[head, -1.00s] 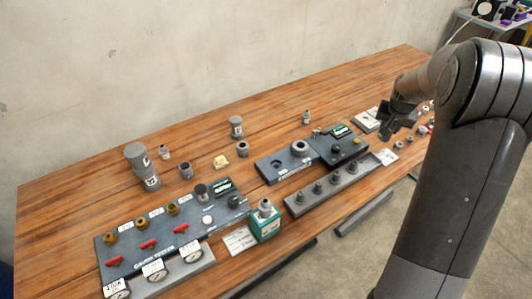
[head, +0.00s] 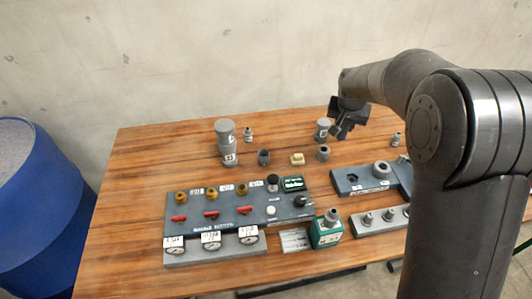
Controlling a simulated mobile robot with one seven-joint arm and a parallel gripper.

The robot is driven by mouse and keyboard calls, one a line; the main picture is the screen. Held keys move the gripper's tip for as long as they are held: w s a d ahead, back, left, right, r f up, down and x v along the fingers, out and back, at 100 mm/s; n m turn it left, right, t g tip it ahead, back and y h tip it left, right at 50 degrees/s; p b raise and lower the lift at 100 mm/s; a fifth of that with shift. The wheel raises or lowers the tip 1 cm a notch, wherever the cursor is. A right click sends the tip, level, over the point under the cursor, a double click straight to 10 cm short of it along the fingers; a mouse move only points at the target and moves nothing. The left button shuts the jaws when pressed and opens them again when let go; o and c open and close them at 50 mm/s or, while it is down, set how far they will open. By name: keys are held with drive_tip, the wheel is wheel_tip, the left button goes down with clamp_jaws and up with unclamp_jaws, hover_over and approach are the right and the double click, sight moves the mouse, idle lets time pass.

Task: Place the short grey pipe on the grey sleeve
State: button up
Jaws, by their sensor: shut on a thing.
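My gripper (head: 342,132) is at the back right of the bench, in front of the wall. It is shut on a small dark grey piece, which I take to be the short grey pipe; the fingers and distance hide most of it. In the picture it is just right of a labelled grey cylinder (head: 321,130); I cannot tell whether they touch. Short hollow grey pieces stand upright on the wood, one in the middle (head: 263,157) and one to its right (head: 323,153). A grey ring (head: 381,168) sits on a dark board. I cannot tell which one is the grey sleeve.
Two wide grey cylinders (head: 226,134) stand at the back left, with a small fitting (head: 248,135) beside them. A gauge panel (head: 180,230) fills the front left. A blue barrel (head: 38,195) is left of the bench.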

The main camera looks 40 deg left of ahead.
drive_tip(key=s+a+n, duration=0.2)
drive_tip(key=s+a, duration=0.6)
drive_tip(key=a, duration=0.3)
hover_over(264, 158)
drive_tip(key=w+a, duration=0.2)
wheel_tip(264, 158, down, 6)
drive_tip(key=f, duration=0.1)
drive_tip(key=shift+w+d+f+y, duration=0.1)
drive_tip(key=shift+f+y, duration=0.05)
drive_tip(key=shift+f, duration=0.6)
drive_tip(key=shift+d+f+y, duration=0.1)
drive_tip(key=shift+f+y, duration=0.05)
drive_tip(key=shift+f, duration=0.6)
drive_tip(key=shift+f, duration=0.1)
drive_tip(key=shift+f, duration=0.15)
drive_tip(key=o, duration=0.9)
drive_tip(key=shift+o, duration=0.3)
